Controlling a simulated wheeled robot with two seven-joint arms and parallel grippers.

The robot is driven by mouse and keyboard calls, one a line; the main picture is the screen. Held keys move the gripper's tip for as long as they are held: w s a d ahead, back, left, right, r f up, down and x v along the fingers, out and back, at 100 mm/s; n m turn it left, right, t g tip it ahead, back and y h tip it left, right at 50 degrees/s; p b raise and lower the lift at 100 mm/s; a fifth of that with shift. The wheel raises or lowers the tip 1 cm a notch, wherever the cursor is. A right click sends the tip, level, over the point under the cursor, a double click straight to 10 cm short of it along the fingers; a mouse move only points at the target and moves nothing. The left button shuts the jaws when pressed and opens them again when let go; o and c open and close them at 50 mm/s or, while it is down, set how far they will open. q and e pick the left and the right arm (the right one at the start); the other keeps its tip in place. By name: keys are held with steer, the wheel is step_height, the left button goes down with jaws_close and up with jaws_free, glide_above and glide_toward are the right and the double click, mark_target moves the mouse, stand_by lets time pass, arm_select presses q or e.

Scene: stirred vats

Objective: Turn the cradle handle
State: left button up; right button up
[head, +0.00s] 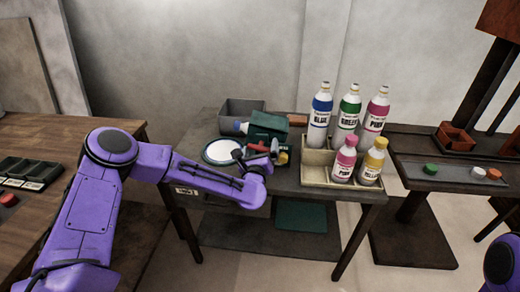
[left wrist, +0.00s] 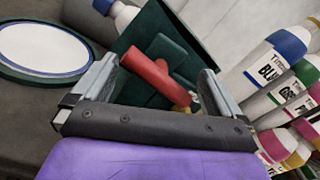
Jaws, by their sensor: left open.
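The dark green cradle (head: 268,121) stands on the middle table, with its red handle (head: 257,148) facing my side. In the left wrist view the red handle (left wrist: 153,75) lies slantwise between my fingers, with the green cradle (left wrist: 165,45) behind it. My left gripper (head: 256,164) is open at the handle, and the fingers (left wrist: 150,90) stand apart on either side of it. I cannot tell whether either finger touches it. A white bottle with a blue cap (head: 241,127) pokes out at the cradle's left side. My right gripper is out of view.
A white round dish with a blue rim (head: 222,151) lies left of the cradle. A grey bin (head: 240,108) stands behind. A beige crate (head: 318,174) with several colour-labelled bottles stands to the right. A side table (head: 450,180) holds coloured buttons.

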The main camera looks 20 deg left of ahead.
arm_select(q)
steer(key=c, duration=1.7)
steer(key=shift+s+r, duration=0.1)
jaws_close()
steer(key=m+b, duration=0.2)
steer(key=m, duration=0.1)
steer(key=shift+r+m, duration=0.1)
steer(key=shift+m, duration=0.2)
steer(key=m+b, duration=0.1)
steer(key=m, duration=0.3)
steer(key=shift+r+b, duration=0.1)
steer(key=shift+b, duration=0.3)
steer(key=shift+o, duration=0.8)
jaws_free()
steer(key=m, duration=0.5)
steer(key=shift+b, duration=0.35)
steer(key=o, duration=0.5)
steer(key=shift+f+m, duration=0.2)
steer(key=shift+m, duration=0.65)
steer(key=shift+f+m, duration=0.15)
steer(key=shift+m, duration=0.7)
steer(key=shift+o, duration=0.3)
steer(key=shift+o, duration=0.2)
steer(key=shift+f, duration=0.1)
